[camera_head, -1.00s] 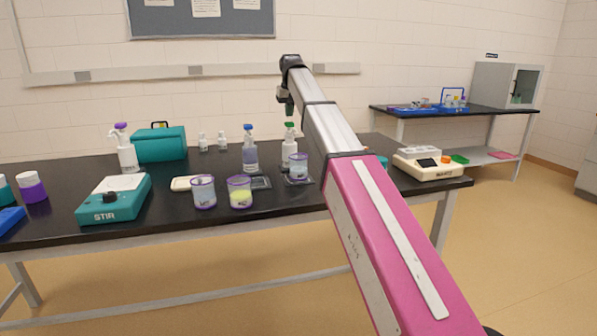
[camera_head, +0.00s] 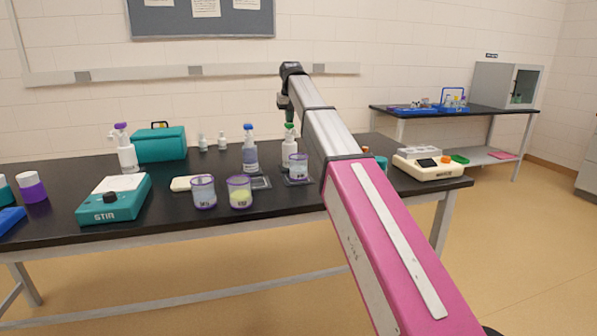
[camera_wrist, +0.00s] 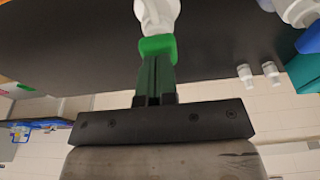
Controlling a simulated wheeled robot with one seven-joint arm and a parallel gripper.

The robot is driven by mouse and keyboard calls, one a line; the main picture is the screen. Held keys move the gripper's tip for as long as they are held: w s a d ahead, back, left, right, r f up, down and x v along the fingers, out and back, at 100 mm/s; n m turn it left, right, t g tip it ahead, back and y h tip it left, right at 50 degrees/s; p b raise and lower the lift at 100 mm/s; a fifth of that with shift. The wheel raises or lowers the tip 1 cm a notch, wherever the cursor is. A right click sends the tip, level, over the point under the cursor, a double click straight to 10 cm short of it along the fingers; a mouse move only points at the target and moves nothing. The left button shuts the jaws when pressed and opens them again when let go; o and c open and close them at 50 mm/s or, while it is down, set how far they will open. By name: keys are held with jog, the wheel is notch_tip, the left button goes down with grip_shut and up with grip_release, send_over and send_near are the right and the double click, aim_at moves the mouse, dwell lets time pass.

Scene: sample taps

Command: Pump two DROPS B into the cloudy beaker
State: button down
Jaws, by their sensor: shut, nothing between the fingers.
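A white pump bottle with a green head (camera_head: 289,132) stands near the middle of the bench. My gripper (camera_head: 289,117) is shut and empty, pointing down just over that head. In the wrist view my fingertips (camera_wrist: 157,60) meet or overlap the green head (camera_wrist: 157,46); contact is not certain. A blue-headed bottle (camera_head: 249,155) stands to the left and a purple-headed one (camera_head: 127,157) far left. No bottle label is readable. One beaker (camera_head: 298,168) stands on a dark pad before the green-headed bottle. A greyish-looking beaker (camera_head: 203,193) and a yellowish one (camera_head: 240,193) stand nearer the front.
A teal stirrer (camera_head: 113,205) and a teal case (camera_head: 160,144) are on the left. Two small bottles (camera_head: 203,143) (camera_head: 222,138) stand behind. A cream instrument (camera_head: 428,164) sits at the right end. A second bench (camera_head: 450,111) stands at the back right.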

jog(key=shift+f, duration=0.35)
jog(key=shift+r, duration=1.55)
notch_tip(320, 180, up, 6)
dwell(0.6)
